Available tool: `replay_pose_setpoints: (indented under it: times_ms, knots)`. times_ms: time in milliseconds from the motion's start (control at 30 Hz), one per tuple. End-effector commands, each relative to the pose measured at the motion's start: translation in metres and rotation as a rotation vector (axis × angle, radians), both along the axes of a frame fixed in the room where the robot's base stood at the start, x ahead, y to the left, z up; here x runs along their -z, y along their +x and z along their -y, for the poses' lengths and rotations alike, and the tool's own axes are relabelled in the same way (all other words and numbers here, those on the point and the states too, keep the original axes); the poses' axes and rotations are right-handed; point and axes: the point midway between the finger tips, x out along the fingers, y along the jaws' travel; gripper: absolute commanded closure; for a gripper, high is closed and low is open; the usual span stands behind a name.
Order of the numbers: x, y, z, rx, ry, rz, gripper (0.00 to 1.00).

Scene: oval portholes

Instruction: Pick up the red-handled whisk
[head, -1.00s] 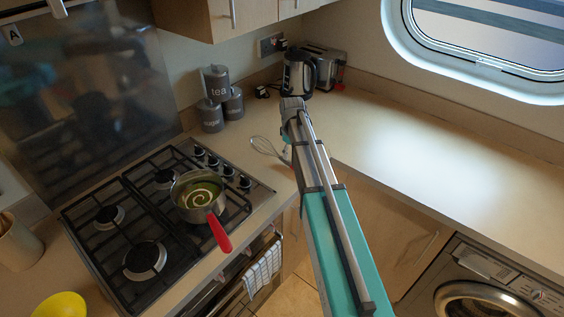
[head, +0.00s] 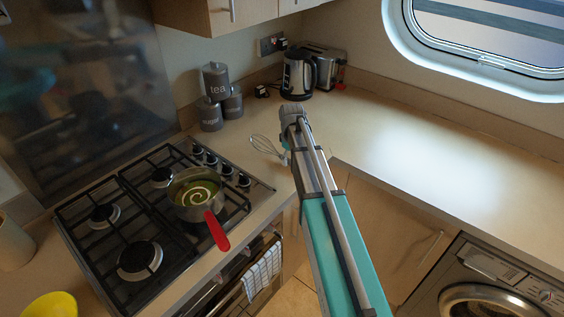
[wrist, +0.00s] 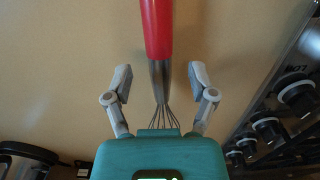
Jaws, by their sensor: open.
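The red-handled whisk lies on the worktop. In the wrist view its red handle (wrist: 157,28) points up the picture, and its metal neck and wires run down towards my gripper's teal body. In the head view its wire head (head: 265,146) shows just right of the hob, while my arm hides the handle. My gripper (wrist: 160,76) is open, with one finger on each side of the whisk's metal neck and a gap on both sides. I cannot tell how far the fingertips are above the worktop.
The gas hob (head: 152,222) is to the left, with a pan (head: 197,196) of green soup on it. Grey canisters (head: 212,98), a kettle (head: 297,75) and a toaster (head: 325,66) stand at the back. The worktop (head: 420,135) to the right is clear.

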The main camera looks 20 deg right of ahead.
Motion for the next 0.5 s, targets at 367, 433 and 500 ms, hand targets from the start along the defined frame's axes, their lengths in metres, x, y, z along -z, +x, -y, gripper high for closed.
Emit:
replay_pose_setpoints:
  times_ms: [367,433,500]
  knots:
    - [0.0163,0.0,0.0002,0.0,0.0,0.0,0.27]
    - [0.016,0.0001,0.0002,0.0,0.0,0.0,0.27]
    - [0.0157,0.0001,0.0002,0.0,0.0,0.0,0.27]
